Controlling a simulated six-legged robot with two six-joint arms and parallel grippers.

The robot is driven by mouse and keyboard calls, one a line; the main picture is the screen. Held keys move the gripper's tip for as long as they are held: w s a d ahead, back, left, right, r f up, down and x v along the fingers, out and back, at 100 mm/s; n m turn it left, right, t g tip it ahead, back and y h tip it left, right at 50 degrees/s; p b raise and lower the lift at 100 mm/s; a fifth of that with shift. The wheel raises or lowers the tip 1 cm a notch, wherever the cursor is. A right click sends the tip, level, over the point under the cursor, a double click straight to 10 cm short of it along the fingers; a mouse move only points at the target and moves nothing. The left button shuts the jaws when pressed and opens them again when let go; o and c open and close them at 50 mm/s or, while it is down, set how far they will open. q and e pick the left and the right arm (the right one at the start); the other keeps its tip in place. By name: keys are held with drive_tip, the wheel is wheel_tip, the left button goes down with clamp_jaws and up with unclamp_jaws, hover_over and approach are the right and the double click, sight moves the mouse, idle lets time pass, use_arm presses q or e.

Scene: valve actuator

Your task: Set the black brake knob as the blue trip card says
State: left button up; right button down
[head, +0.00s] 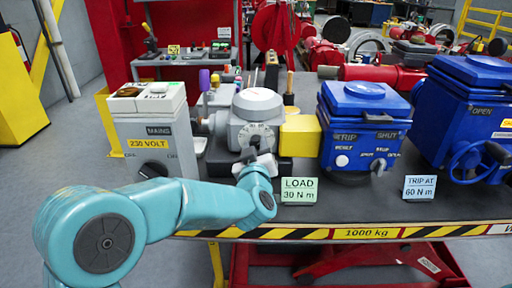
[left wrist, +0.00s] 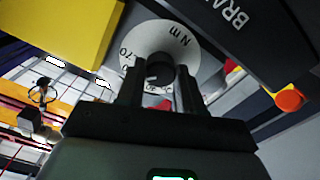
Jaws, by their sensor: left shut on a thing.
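The blue trip card (head: 420,188) stands at the table's front edge and reads "TRIP AT 60 N m". The grey brake unit (head: 257,103) has a round pale dial on its front, marked "N m" and "70" in the left wrist view. The black brake knob (left wrist: 160,71) is at the dial's middle. My left gripper (head: 258,163) is at the front of the brake unit. In the left wrist view my left gripper (left wrist: 160,88) has its fingers on both sides of the knob, shut on it. The knob's pointer setting cannot be read. My right gripper is not in view.
A green card (head: 299,190) reads "LOAD 30 N m". A grey mains box (head: 155,135) stands left of the brake. A yellow block (head: 300,135) and a blue actuator (head: 360,125) with trip and shut controls stand to its right. A larger blue actuator (head: 470,110) is far right.

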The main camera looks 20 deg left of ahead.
use_arm(q)
drive_tip(key=o, duration=1)
drive_tip(key=shift+o, duration=0.2)
drive_tip(key=v, duration=1.6)
drive_tip(key=shift+s+b, duration=0.15)
drive_tip(key=shift+b, duration=0.15)
drive_tip(key=shift+d, duration=0.1)
